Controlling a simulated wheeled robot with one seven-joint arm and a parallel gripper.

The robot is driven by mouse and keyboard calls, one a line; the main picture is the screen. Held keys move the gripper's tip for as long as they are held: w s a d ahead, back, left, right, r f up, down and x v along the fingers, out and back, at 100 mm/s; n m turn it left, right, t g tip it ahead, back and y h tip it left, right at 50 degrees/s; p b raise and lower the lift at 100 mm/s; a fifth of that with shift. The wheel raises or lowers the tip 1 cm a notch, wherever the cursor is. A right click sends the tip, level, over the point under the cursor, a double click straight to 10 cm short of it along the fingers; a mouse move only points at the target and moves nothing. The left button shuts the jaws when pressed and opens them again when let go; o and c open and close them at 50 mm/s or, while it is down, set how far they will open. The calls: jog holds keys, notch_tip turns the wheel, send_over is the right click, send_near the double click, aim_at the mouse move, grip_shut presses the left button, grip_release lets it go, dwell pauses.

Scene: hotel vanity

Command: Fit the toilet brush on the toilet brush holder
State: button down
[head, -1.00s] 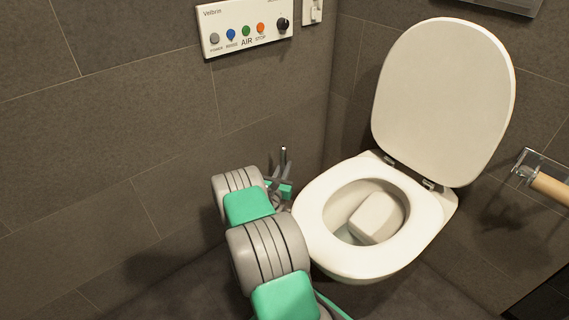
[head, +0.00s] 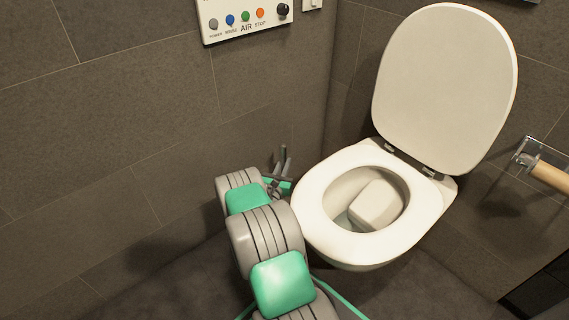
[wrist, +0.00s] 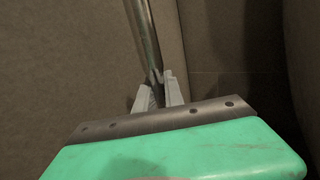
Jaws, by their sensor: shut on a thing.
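The toilet brush shows as a metallic rod-like handle (wrist: 141,38) in the wrist view, rising from between the fingers and leaning slightly. My gripper (wrist: 159,90) is shut on this handle. In the head view, my gripper (head: 280,184) is low in the corner, left of the toilet and close to the wall, and the upper end of the handle (head: 283,158) sticks up there. The brush head is hidden in both views. I cannot make out the toilet brush holder in either view; my arm covers much of the floor there.
The white toilet (head: 318,235) stands just right of my gripper, with its lid (head: 445,90) up. Tiled walls close in on the left and behind. A control panel (head: 245,22) is on the wall above. A paper roll holder (head: 530,160) is at far right.

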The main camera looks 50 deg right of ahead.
jog(key=c, duration=1.4)
grip_release()
jog(key=shift+f, duration=0.1)
jog(key=shift+o, duration=0.2)
jog(key=shift+a, duration=0.15)
jog(key=p+v, duration=0.2)
jog(key=v, duration=0.5)
jog(key=shift+s+a, duration=0.2)
